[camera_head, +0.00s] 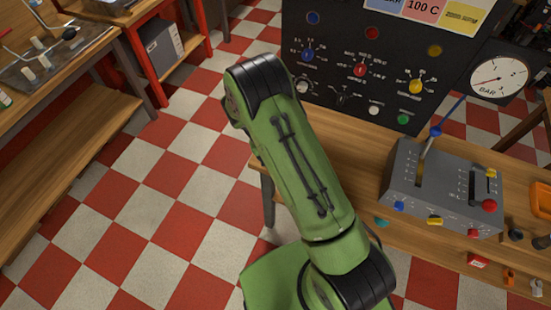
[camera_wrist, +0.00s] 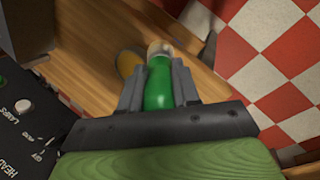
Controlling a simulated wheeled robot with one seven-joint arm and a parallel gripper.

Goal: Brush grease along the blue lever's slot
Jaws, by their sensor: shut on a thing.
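In the head view, a grey lever box (camera_head: 440,190) stands on the wooden bench at the right. The blue lever (camera_head: 435,131) rises from its left slot (camera_head: 419,174), tilted toward the back, with its knob above the slot's far end. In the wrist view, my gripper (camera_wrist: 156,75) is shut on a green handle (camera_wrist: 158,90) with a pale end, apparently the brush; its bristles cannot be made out. My gripper is hidden in the head view behind my green arm.
A dark control panel (camera_head: 350,100) with knobs and a pressure gauge (camera_head: 498,78) stand behind the lever box. A red-knobbed lever (camera_head: 489,206) is right of the blue one. A yellow-orange round thing (camera_wrist: 128,62) lies beyond the green handle. Checkered floor is open at left.

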